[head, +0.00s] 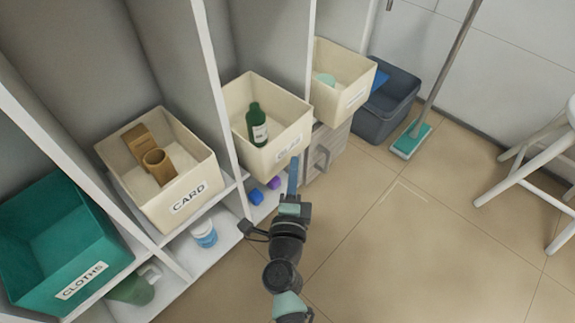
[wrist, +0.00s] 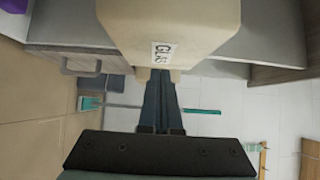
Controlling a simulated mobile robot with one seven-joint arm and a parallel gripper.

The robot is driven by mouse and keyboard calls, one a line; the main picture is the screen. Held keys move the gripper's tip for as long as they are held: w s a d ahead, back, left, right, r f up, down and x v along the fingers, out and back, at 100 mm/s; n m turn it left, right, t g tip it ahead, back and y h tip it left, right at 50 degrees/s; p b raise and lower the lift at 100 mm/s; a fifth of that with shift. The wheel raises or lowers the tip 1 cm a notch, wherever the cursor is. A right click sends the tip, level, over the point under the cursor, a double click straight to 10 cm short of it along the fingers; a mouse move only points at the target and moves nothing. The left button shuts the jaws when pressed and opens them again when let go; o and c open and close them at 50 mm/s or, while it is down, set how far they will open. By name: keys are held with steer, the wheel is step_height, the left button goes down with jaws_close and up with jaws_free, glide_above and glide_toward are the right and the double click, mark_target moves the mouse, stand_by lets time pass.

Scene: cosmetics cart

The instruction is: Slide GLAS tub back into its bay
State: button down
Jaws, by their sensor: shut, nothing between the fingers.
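The GLAS tub (head: 292,137) is a cream box with a dark green bottle (head: 256,124) inside. It stands in the middle bay of the shelf unit, with its front part sticking out past the upright panels. My gripper (head: 293,163) is shut and empty, its fingertips at the front face of the tub, by the label. In the wrist view the shut fingers (wrist: 161,76) end just at the GLAS label on the tub (wrist: 185,22). I cannot tell whether they touch it. The back of the bay is partly hidden by the tub.
The CARD tub (head: 203,171) and the teal CLOTHS tub (head: 112,250) are to the left. Another cream tub (head: 350,104) is to the right, above a drawer unit (head: 335,140). A dark bin (head: 395,112), a mop (head: 411,140) and a white stool (head: 535,160) stand beyond. Open floor (head: 390,230) lies right.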

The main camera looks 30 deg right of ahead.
steer(key=shift+w+a, duration=0.25)
steer(key=shift+w, duration=0.8)
steer(key=w, duration=0.3)
steer(key=w+a, duration=0.1)
steer(key=w, duration=0.2)
steer(key=shift+a, duration=0.2)
